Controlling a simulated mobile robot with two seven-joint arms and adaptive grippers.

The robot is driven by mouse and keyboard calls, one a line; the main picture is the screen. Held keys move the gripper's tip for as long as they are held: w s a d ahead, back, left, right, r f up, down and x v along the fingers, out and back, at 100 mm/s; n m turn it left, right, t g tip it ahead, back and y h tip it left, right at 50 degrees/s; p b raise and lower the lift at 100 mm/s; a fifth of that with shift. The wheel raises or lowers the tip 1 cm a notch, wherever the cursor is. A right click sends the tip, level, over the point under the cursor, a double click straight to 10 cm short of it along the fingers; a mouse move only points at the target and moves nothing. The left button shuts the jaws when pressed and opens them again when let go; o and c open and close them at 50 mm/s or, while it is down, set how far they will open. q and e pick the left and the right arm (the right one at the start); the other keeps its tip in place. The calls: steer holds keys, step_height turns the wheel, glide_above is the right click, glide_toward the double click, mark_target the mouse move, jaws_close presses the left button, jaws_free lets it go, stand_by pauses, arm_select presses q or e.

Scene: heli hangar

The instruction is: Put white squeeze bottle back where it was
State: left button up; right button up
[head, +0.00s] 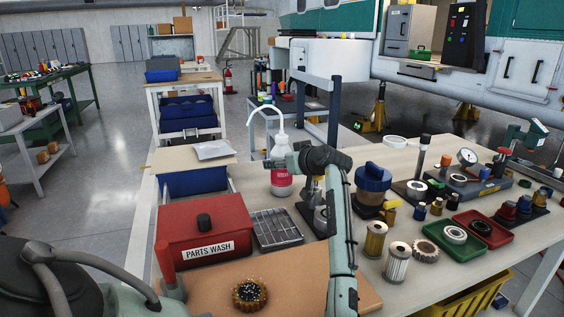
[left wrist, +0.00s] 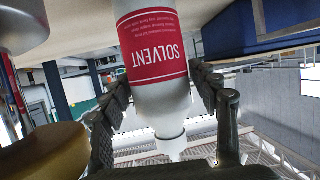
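The white squeeze bottle (head: 282,172) has a red SOLVENT label and a bent nozzle. It stands upright at the back of the workbench (head: 250,178). Whether its base touches the bench is unclear. My left gripper (head: 285,160) reaches it from the right. In the left wrist view the bottle (left wrist: 160,60) appears upside down, with a finger pad of the left gripper (left wrist: 160,98) against each side. The gripper looks shut on it. My right gripper is not in view.
A red parts wash box (head: 205,232) and a grey compartment tray (head: 276,229) stand left of my arm. A blue-topped jar (head: 373,180), filters (head: 397,262) and a green tray (head: 488,240) crowd the right. A blue bin (head: 193,181) is behind.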

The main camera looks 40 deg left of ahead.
arm_select(q)
steer(key=shift+o, duration=0.6)
steer(key=shift+r, duration=0.2)
steer(key=v, duration=1.2)
steer(key=shift+b, duration=0.45)
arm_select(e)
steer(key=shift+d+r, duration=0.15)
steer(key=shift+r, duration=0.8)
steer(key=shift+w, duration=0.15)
arm_select(q)
steer(key=shift+f, duration=0.1)
